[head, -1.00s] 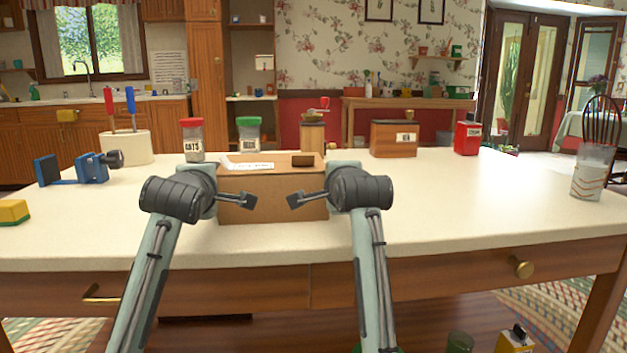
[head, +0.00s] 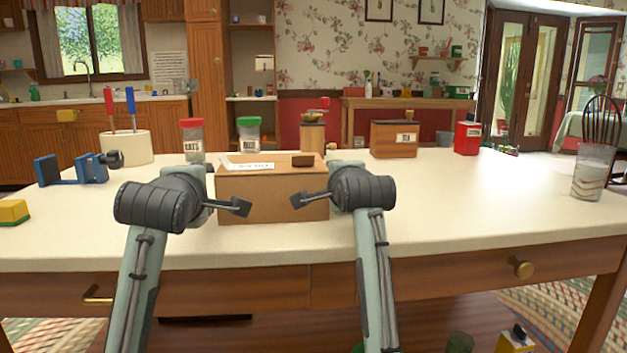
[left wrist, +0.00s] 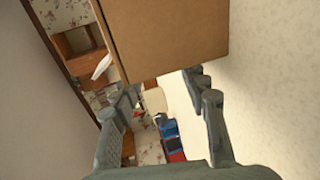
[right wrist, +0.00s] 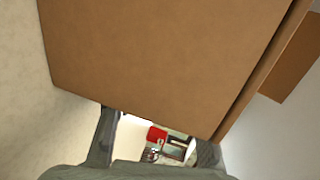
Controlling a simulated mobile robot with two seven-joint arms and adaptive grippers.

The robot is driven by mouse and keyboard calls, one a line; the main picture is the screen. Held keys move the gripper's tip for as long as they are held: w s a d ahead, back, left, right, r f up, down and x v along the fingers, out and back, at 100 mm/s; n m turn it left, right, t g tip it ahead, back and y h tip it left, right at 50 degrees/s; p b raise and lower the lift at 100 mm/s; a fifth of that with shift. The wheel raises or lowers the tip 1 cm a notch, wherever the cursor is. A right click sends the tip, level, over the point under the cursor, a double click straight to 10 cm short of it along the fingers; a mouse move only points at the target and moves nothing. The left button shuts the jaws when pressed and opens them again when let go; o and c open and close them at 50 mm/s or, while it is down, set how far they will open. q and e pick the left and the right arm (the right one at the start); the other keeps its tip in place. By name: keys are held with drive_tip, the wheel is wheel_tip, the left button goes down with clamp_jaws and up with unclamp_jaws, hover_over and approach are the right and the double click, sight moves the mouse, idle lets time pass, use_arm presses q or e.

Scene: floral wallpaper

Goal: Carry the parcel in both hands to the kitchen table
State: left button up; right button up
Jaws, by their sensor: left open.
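The parcel (head: 272,195) is a brown cardboard box with a white label and a dark brown patch on top. It rests on the pale top of a wooden table (head: 480,215) in front of me. My left gripper (head: 238,206) is open at the parcel's near left side; the left wrist view shows its fingers (left wrist: 160,105) apart with the parcel beyond them. My right gripper (head: 303,200) is at the near right side; in the right wrist view its fingers (right wrist: 155,130) are apart and empty, close to the parcel's brown face. Contact with the parcel cannot be told.
Behind the parcel stand a red-lidded jar (head: 192,140), a green-lidded jar (head: 249,134), a grinder (head: 313,132) and a wooden box (head: 394,139). A blue clamp-like tool (head: 75,169) is left, a glass (head: 593,172) far right. The tabletop right of the parcel is clear.

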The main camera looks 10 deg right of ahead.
use_arm(q)
drive_tip(key=v, duration=0.6)
drive_tip(key=shift+s, duration=0.4)
use_arm(e)
drive_tip(key=shift+s, duration=0.2)
drive_tip(key=v, duration=1.1)
drive_tip(key=shift+s+r, duration=0.1)
drive_tip(key=shift+s, duration=0.15)
use_arm(q)
drive_tip(key=shift+s, duration=0.1)
use_arm(e)
drive_tip(key=shift+s, duration=0.1)
